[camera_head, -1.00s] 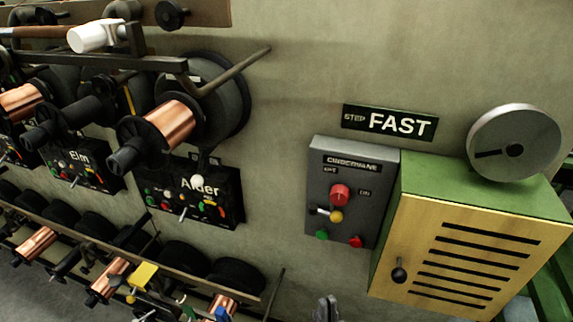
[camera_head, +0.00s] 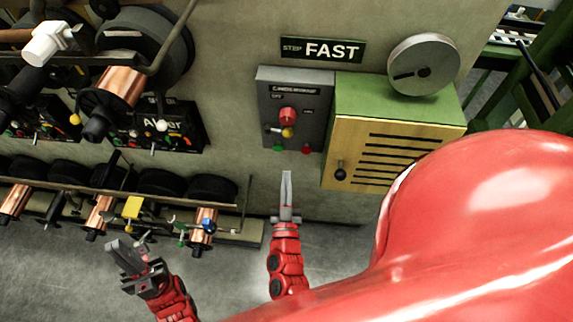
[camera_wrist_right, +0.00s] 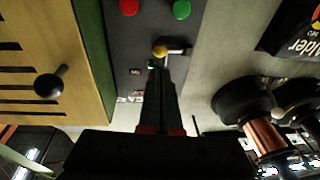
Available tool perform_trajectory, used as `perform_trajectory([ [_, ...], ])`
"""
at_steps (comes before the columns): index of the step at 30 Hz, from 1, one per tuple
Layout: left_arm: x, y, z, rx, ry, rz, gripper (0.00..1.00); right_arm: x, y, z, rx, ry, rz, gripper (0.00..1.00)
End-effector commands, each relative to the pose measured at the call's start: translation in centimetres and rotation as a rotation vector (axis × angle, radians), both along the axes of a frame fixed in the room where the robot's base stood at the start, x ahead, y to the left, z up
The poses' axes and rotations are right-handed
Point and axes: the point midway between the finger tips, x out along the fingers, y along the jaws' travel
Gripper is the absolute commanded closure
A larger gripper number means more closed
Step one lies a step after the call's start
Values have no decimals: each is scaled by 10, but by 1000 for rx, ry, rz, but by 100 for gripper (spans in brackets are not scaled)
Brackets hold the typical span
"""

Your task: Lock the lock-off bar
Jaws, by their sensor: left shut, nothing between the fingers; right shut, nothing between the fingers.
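No part is labelled as the lock-off bar, so I cannot tell for certain which it is. The grey control box (camera_head: 305,88) on the wall carries a red knob (camera_head: 287,114), OFF and ON labels, and a small metal lever with a yellow ball (camera_head: 287,132). The box appears upside down in the right wrist view (camera_wrist_right: 145,30). My right gripper (camera_head: 287,174) is shut and empty, just below the box, with its fingers towards the yellow ball; contact cannot be judged. My left gripper (camera_head: 115,246) is shut and empty at the lower left.
A dark bent rod (camera_head: 160,55) and copper spools (camera_head: 120,85) jut from the wall at left, above the Alder panel (camera_head: 165,130). A lower spool rack (camera_head: 100,190) runs beneath. A slatted yellow cabinet (camera_head: 345,130) stands right of the control box. Open floor lies below.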

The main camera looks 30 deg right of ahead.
Motion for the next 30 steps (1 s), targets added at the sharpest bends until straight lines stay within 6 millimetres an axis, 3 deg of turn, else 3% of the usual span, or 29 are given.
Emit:
perform_trajectory([
  [6, 0, 0, -4, 0, 0, 0, 100, 42, -24, 11, -3, -7, -4, 100],
  [13, 0, 0, -4, 0, 0, 0, 100, 74, -42, 19, -3, -6, -2, 100],
  [19, 0, 0, -4, 0, 0, 0, 100, 85, -48, 20, -2, -2, -1, 100],
  [30, 0, 0, -5, 0, 0, 0, 100, 87, -49, 20, -2, -2, -1, 100],
])
